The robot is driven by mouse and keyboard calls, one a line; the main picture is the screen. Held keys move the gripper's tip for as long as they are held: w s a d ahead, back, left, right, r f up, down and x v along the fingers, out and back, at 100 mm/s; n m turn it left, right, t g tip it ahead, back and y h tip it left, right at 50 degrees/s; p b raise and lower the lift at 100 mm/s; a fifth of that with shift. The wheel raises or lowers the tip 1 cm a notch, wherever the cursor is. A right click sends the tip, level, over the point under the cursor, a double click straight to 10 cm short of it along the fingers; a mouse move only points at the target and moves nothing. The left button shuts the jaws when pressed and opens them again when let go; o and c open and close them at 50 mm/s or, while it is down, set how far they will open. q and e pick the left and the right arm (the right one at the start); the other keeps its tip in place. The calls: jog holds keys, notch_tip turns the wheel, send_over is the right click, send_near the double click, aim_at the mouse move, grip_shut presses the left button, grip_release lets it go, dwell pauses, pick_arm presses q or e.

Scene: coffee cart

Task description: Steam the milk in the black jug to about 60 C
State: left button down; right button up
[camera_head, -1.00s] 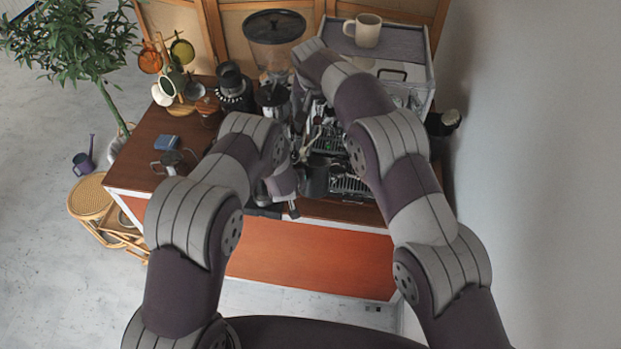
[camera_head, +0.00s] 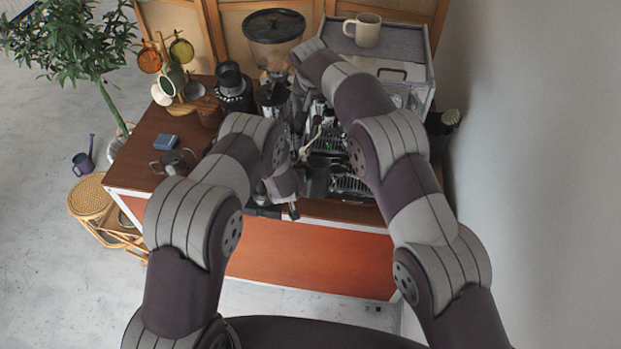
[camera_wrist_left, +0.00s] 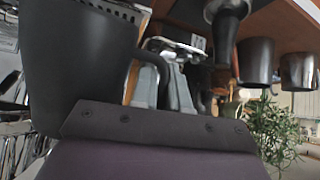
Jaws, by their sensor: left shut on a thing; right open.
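The black jug (camera_head: 317,182) is upright at the front of the espresso machine, over or just in front of its drip grate (camera_head: 352,186). It fills the left of the left wrist view (camera_wrist_left: 78,65), with its handle (camera_wrist_left: 157,72) to the right. My left gripper (camera_wrist_left: 168,90) is shut on the jug's handle. My right gripper (camera_head: 310,118) is open near the machine's front, above and behind the jug, mostly hidden by my right arm. A thin pale part shows just above the jug; I cannot tell whether it is the steam wand. The milk is not visible.
A grinder (camera_head: 273,50) stands behind on the left. A pale mug (camera_head: 368,30) sits on the machine's top. A steel jug (camera_head: 172,161), a blue box (camera_head: 167,142) and a cup tree (camera_head: 180,107) stand on the left counter. A wall closes the right side.

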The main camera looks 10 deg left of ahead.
aim_at(319, 115)
pick_arm(q)
jog(key=shift+s+d+f+b, duration=0.1)
jog(key=shift+s+f+b, duration=0.2)
jog(key=shift+s+f, duration=0.5)
pick_arm(e)
jog(key=shift+d+f, duration=0.15)
jog(key=shift+f, duration=0.2)
jog(key=shift+f+b, duration=1.3)
pick_arm(q)
jog(key=s+f, duration=0.5)
jog(key=s, duration=0.1)
jog(key=shift+f, duration=0.15)
pick_arm(e)
jog(key=shift+r, duration=0.25)
notch_tip(319, 115, up, 3)
jog(key=p, duration=0.3)
jog(key=shift+f, duration=0.15)
pick_arm(q)
jog(key=s+r, duration=0.2)
jog(key=s, duration=0.5)
jog(key=shift+s+d, duration=0.15)
jog(key=shift+s, duration=0.05)
pick_arm(e)
jog(key=shift+r, duration=0.2)
